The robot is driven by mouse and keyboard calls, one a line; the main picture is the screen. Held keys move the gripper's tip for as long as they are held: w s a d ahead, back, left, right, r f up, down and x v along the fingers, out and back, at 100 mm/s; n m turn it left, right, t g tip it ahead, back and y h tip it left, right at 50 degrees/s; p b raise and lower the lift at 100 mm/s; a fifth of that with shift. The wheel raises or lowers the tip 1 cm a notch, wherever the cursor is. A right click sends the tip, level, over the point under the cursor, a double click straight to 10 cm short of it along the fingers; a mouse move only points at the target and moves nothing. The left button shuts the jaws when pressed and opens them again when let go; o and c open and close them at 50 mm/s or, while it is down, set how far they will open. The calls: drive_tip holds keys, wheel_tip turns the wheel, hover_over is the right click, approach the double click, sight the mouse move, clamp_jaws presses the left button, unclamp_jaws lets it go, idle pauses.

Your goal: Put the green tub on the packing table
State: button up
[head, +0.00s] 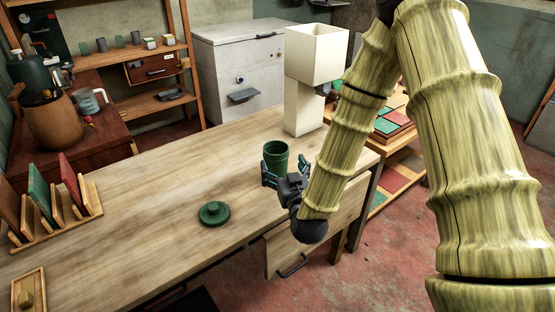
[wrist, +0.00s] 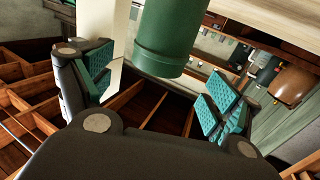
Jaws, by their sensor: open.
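The green tub (head: 275,157) is upright and open-topped, near the right end of the long wooden table (head: 150,205). Its lower part is hidden behind my gripper (head: 281,173), so I cannot tell whether its base touches the tabletop. In the wrist view the tub (wrist: 165,40) is at the top centre. My gripper (wrist: 157,88) is open there, with one teal-padded finger on each side and a visible gap to the tub. I cannot tell for sure which table is the packing table.
A round green lid (head: 213,213) lies on the table, left of the tub. A tall cream dispenser (head: 312,75) stands behind the tub. A rack with coloured panels (head: 45,200) is at the left. A darker table (head: 85,125) holds a jug. The table's middle is clear.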

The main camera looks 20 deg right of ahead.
drive_tip(key=shift+s, duration=2.1)
